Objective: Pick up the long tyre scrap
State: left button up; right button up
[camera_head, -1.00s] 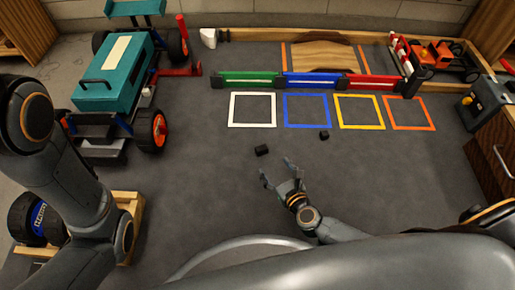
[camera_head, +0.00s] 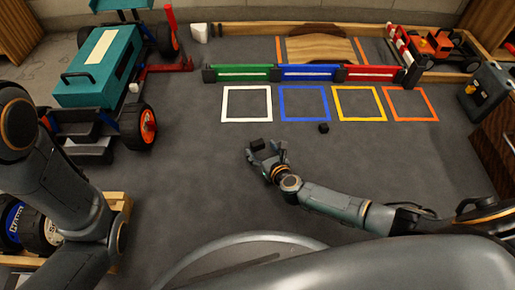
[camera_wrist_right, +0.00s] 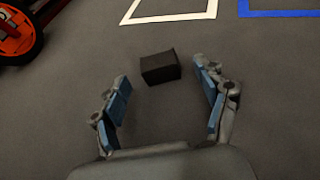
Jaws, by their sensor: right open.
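A dark tyre scrap (camera_head: 258,144) lies on the grey floor below the white square; it looks like the longer of the two scraps. It also shows in the right wrist view as a black block (camera_wrist_right: 160,68). My right gripper (camera_head: 266,150) is open and low over the floor beside this scrap. In the right wrist view its two blue-padded fingers (camera_wrist_right: 161,72) stand either side, with the scrap ahead between the fingertips and a gap on both sides. A smaller dark scrap (camera_head: 323,128) lies further right. My left gripper is out of view; only its arm shows.
White (camera_head: 246,118), blue (camera_head: 304,119), yellow (camera_head: 360,119) and orange (camera_head: 410,119) floor squares lie beyond, before a coloured barrier (camera_head: 308,73). A large teal car (camera_head: 100,75) stands at left. A wooden cabinet (camera_head: 498,145) stands at right. The floor around the scraps is clear.

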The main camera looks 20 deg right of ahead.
aim_at(258, 145)
jog(key=shift+b+x, duration=0.5)
jog(key=shift+x, duration=0.7)
jog(key=c, duration=0.9)
jog(key=shift+r, duration=0.1)
